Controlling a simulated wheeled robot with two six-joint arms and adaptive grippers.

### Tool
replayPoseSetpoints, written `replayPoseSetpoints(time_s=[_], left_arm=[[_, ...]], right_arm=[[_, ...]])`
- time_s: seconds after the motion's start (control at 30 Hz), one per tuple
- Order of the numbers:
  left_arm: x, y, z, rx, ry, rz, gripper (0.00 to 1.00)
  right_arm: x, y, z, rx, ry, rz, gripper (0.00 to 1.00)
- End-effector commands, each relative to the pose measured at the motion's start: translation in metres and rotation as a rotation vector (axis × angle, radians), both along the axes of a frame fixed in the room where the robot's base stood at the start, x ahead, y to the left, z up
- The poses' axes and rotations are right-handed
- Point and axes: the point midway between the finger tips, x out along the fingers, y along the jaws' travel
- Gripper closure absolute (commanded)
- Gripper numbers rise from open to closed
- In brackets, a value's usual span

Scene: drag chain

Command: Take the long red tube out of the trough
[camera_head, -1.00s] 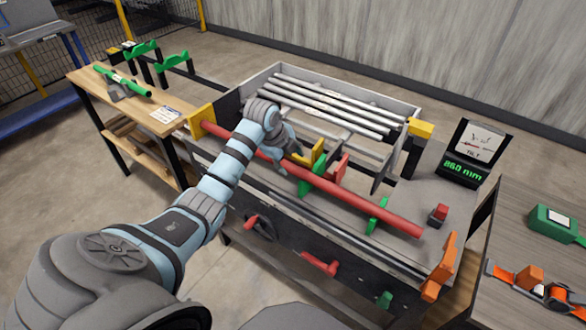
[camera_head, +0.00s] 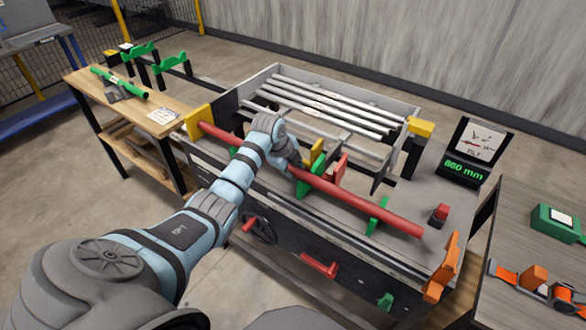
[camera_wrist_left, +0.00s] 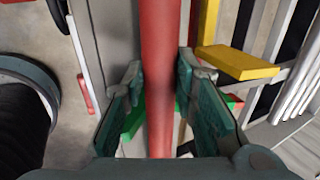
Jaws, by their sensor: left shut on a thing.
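The long red tube (camera_head: 350,194) lies along the front of the grey trough bench (camera_head: 300,212), over green supports (camera_head: 312,177). Its left end is near a yellow block (camera_head: 199,121) and its right end near an orange bracket (camera_head: 442,268). My left gripper (camera_head: 291,163) is at the tube's middle, partly hidden by my own wrist. I cannot see any clear lift off the supports. My right gripper is not in view.
Several pale rods (camera_head: 330,104) lie in the rack behind the tube. A red upright block (camera_head: 340,167) stands close behind it. A tilt display (camera_head: 470,153) stands at the right end. A wooden table (camera_head: 150,103) with a green tube (camera_head: 118,82) is at the left.

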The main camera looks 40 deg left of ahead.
Motion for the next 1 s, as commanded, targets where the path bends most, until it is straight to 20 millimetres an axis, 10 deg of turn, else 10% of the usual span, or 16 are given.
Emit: replayPoseSetpoints(time_s=[0.93, 0.97, 1.0], left_arm=[[0.000, -0.018, 0.000, -0.001, 0.000, 0.000, 1.00], [0.000, -0.018, 0.000, -0.001, 0.000, 0.000, 0.71], [0.000, -0.018, 0.000, -0.001, 0.000, 0.000, 0.65]], right_arm=[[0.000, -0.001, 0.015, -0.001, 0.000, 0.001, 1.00], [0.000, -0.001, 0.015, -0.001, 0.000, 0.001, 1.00], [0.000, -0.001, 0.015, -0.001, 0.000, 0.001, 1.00]])
